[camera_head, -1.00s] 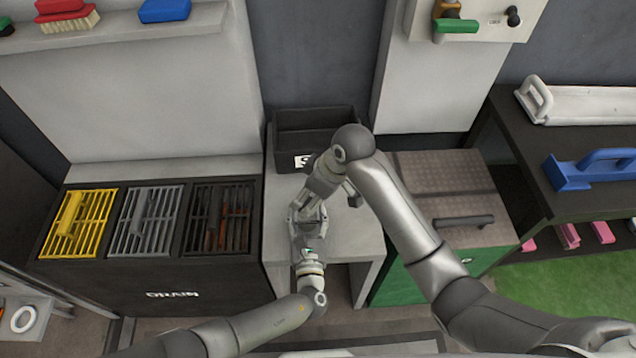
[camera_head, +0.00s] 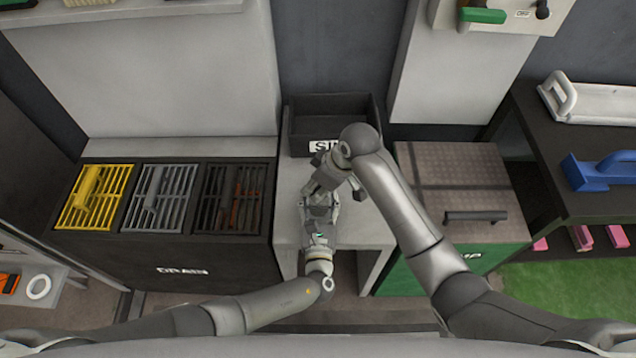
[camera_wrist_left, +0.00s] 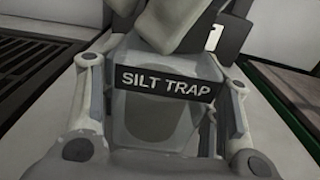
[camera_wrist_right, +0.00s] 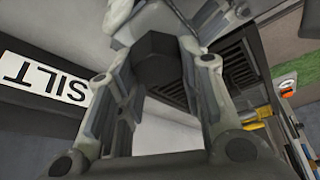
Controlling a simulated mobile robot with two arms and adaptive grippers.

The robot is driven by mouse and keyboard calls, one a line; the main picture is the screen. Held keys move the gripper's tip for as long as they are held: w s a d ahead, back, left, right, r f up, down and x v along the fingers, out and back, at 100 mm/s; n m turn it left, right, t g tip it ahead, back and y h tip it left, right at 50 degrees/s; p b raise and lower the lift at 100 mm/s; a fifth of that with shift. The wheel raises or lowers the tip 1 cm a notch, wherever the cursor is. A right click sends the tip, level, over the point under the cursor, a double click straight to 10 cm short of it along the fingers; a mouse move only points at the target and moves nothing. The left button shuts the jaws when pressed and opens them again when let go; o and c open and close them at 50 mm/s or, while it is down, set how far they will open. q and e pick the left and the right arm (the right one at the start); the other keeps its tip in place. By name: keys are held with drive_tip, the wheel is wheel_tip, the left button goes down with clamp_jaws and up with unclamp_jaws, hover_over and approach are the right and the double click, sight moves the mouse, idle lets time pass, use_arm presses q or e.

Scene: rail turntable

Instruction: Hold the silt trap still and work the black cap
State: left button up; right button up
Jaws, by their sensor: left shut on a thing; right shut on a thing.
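The silt trap (camera_wrist_left: 150,115) is a grey body with a black "SILT TRAP" label, seen close up between the fingers of my left gripper (camera_wrist_left: 160,105) in the left wrist view. The left gripper is shut on it. The black cap (camera_wrist_right: 158,62) shows in the right wrist view as a dark, many-sided piece between the fingers of my right gripper (camera_wrist_right: 160,85), which is shut on it. In the head view my left gripper (camera_head: 320,205) and right gripper (camera_head: 318,188) meet above the pale stand, and they hide the trap and cap there.
The pale stand (camera_head: 365,228) has a black bin (camera_head: 345,108) with a white label at its back. A drain cabinet (camera_head: 150,250) with yellow, grey and dark grates stands left. A green cabinet with a brown lid (camera_head: 430,170) stands close on the right.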

drive_tip(key=o, duration=0.3)
drive_tip(key=c, duration=0.5)
drive_tip(key=shift+o, duration=0.2)
drive_tip(key=n+g, duration=0.1)
drive_tip(key=n, duration=0.2)
drive_tip(key=shift+d, duration=0.1)
drive_tip(key=shift+n+g, duration=0.7)
drive_tip(key=shift+n, duration=0.8)
drive_tip(key=shift+n+g, duration=0.3)
drive_tip(key=shift+n, duration=0.4)
drive_tip(key=n, duration=0.2)
drive_tip(key=n+g, duration=0.1)
drive_tip(key=n, duration=0.1)
drive_tip(key=shift+s+n+g, duration=0.1)
drive_tip(key=shift+n+g, duration=0.2)
